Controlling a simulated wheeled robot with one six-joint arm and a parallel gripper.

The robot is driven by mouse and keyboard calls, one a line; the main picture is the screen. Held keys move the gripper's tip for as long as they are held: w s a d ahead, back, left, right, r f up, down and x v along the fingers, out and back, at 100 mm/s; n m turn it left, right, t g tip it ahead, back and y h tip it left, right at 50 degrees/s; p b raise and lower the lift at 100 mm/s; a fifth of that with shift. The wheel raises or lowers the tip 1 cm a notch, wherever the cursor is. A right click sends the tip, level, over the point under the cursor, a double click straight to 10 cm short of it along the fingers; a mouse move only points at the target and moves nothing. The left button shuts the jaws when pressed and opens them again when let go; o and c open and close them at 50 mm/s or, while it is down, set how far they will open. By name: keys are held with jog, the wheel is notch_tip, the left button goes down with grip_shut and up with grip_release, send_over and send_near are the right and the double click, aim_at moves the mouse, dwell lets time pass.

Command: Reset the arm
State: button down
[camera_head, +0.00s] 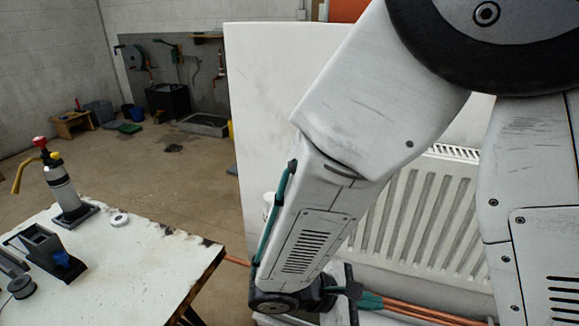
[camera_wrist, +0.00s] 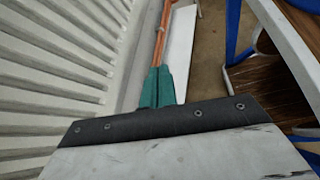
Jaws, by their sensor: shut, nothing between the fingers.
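My arm crosses the right half of the head view, in front of the radiator (camera_head: 418,215). My gripper (camera_wrist: 158,72) shows teal fingers in the wrist view, closed together with nothing between them. In the head view the teal fingers (camera_head: 370,300) point right at the bottom, partly hidden by the wrist. Copper pipes (camera_wrist: 163,30) run beyond the fingertips in the wrist view. They also show in the head view (camera_head: 425,314). I cannot tell whether the fingertips touch them.
A worn white table (camera_head: 125,262) at left holds a gas torch (camera_head: 62,188), a dark holder (camera_head: 45,248) and a small white disc (camera_head: 119,220). A white panel (camera_head: 262,110) stands behind my arm. A blue frame (camera_wrist: 233,30) is close at right in the wrist view. Open floor lies behind the table.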

jog(key=s+d+r+m+y, duration=0.4)
jog(key=d+r+m+y, duration=0.1)
jog(key=r+m, duration=0.3)
jog(key=s+d+r+m+y, duration=0.4)
jog(key=d+r+m+y, duration=0.2)
jog(key=r, duration=0.5)
jog(key=shift+s+d+m+y, duration=0.3)
jog(key=shift+m+y, duration=0.1)
jog(key=shift+m, duration=0.6)
